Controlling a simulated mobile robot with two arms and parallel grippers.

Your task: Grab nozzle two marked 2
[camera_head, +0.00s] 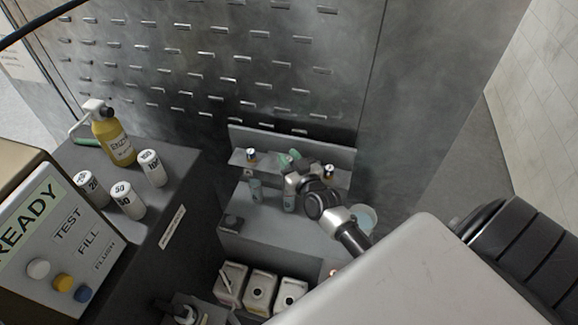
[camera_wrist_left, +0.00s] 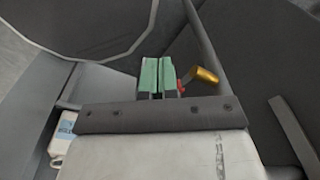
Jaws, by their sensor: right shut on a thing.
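My right gripper (camera_head: 289,158), with green fingertips, is at the middle of the upper ledge of a grey stand (camera_head: 262,217). It is shut on a small nozzle, which the fingers and wrist mostly hide. The mark on it cannot be read. One small dark-and-pale nozzle (camera_head: 250,156) stands on the ledge to the left of the gripper, and another nozzle (camera_head: 328,171) stands to its right. My left gripper (camera_wrist_left: 158,76) shows in the left wrist view, with its green pads together and nothing visible between them.
Small cylinders (camera_head: 256,188) stand below the ledge. White containers (camera_head: 261,292) are in front. At left are a yellow spray bottle (camera_head: 113,137), several white numbered jars (camera_head: 151,168) and a READY panel (camera_head: 60,235). A gold-tipped handle (camera_wrist_left: 204,75) is beside my left fingers.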

